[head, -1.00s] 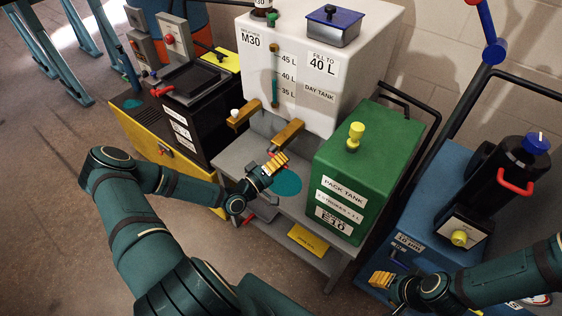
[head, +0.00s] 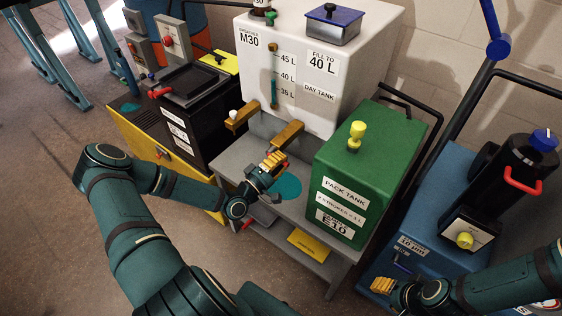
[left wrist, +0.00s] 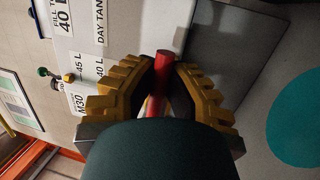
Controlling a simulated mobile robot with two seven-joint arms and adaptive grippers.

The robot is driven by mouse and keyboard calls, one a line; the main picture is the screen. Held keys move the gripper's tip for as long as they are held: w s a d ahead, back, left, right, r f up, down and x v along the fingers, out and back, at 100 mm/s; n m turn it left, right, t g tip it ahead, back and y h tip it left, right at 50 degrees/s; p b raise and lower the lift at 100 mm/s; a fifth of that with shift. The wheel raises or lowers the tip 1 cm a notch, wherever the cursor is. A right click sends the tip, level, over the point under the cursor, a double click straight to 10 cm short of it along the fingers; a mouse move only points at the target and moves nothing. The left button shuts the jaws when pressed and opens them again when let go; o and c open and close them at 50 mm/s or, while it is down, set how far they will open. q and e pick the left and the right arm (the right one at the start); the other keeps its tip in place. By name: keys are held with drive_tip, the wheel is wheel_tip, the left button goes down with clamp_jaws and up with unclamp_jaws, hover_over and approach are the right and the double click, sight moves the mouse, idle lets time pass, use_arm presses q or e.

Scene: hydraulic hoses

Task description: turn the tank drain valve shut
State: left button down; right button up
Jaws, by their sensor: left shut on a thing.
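The white day tank (head: 312,92) has two brass outlets low on its front. The right brass outlet (head: 290,134) is just above my left gripper (head: 273,162). In the left wrist view, my left gripper (left wrist: 161,92) is shut on a red lever (left wrist: 161,68), which stands between its yellow ribbed fingers. I take this for the drain valve's handle. The valve body is hidden behind the fingers in the head view. My right gripper (head: 382,285) is low at the right, away from the tank, and its jaws are too small to read.
A green pack tank (head: 365,165) stands close to the right of my left gripper. A grey bench (head: 240,165) with a teal disc (head: 288,186) lies below. A black unit (head: 190,110) stands left, a blue cart (head: 440,200) right.

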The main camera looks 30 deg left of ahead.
use_arm(q)
drive_tip(key=c, duration=1)
unclamp_jaws()
drive_tip(key=v, duration=1.2)
drive_tip(key=w+d+f+m+g, duration=0.1)
drive_tip(key=d+f+m+g, duration=0.1)
drive_tip(key=d, duration=0.3)
drive_tip(key=w+d+f+m+g+h, duration=0.1)
drive_tip(key=w+d+f+m+g, duration=0.1)
drive_tip(key=d+g, duration=0.2)
drive_tip(key=w+d+f+m+g+h, duration=0.1)
drive_tip(key=d+f+m+g, duration=0.1)
drive_tip(key=d, duration=0.4)
drive_tip(key=shift+w+d+f+m+g, duration=0.2)
drive_tip(key=shift+f+m+g, duration=0.25)
drive_tip(key=shift+g, duration=0.25)
drive_tip(key=s+d+m+g+y, duration=0.1)
drive_tip(key=s+d+m+g, duration=0.1)
drive_tip(key=s+d, duration=0.1)
drive_tip(key=s+d+m+g+y, duration=0.1)
drive_tip(key=s+d+m+g, duration=0.1)
drive_tip(key=s+d+g, duration=0.1)
drive_tip(key=s+d+m+g, duration=0.2)
drive_tip(key=s+d+g, duration=0.1)
drive_tip(key=shift+s+d+f+m+y, duration=0.1)
drive_tip(key=shift+s+m+y, duration=0.15)
drive_tip(key=shift+m+y, duration=0.15)
